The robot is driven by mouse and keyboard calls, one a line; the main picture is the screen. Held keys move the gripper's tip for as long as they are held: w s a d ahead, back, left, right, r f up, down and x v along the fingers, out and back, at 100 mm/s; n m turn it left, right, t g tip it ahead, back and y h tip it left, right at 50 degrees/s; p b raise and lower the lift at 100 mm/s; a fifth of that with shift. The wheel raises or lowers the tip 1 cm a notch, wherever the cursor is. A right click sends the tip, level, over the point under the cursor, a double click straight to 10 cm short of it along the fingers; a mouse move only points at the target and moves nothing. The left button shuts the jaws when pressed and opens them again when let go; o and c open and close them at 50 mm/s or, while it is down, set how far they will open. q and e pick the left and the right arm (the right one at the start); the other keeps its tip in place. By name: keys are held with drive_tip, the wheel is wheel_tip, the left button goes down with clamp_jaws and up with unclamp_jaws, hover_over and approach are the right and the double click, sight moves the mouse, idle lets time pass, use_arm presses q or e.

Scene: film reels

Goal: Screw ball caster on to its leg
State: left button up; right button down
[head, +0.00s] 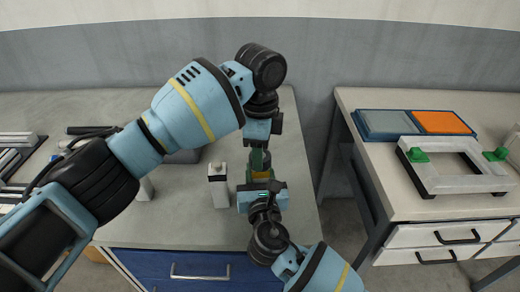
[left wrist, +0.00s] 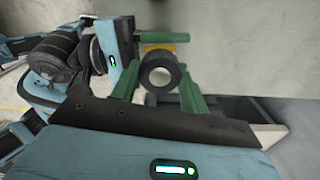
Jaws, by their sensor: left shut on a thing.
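My left gripper (head: 258,158) comes down over the front right of the left table. In the left wrist view its green fingers (left wrist: 158,95) are shut on a dark ring-like part with a pale centre, seemingly the ball caster (left wrist: 160,74). My right gripper (head: 262,178) faces it from the front, very close. In the left wrist view its body (left wrist: 112,50) is at upper left, with a green finger and a yellow piece (left wrist: 165,46) just behind the ring. Whether the right jaws hold the leg, and whether caster and leg touch, is hidden.
Metal bars (head: 15,155) lie at far left. The right table holds a white frame (head: 430,181) and a blue-and-orange tray (head: 370,137); a gap separates the tables.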

use_arm(q)
drive_tip(key=m, duration=1.2)
drive_tip(key=shift+m, duration=0.3)
drive_tip(key=m, duration=0.6)
drive_tip(key=shift+m, duration=0.3)
drive_tip(key=m, duration=0.4)
drive_tip(key=shift+m, duration=0.4)
drive_tip(key=o, duration=1)
drive_tip(key=shift+f, duration=0.1)
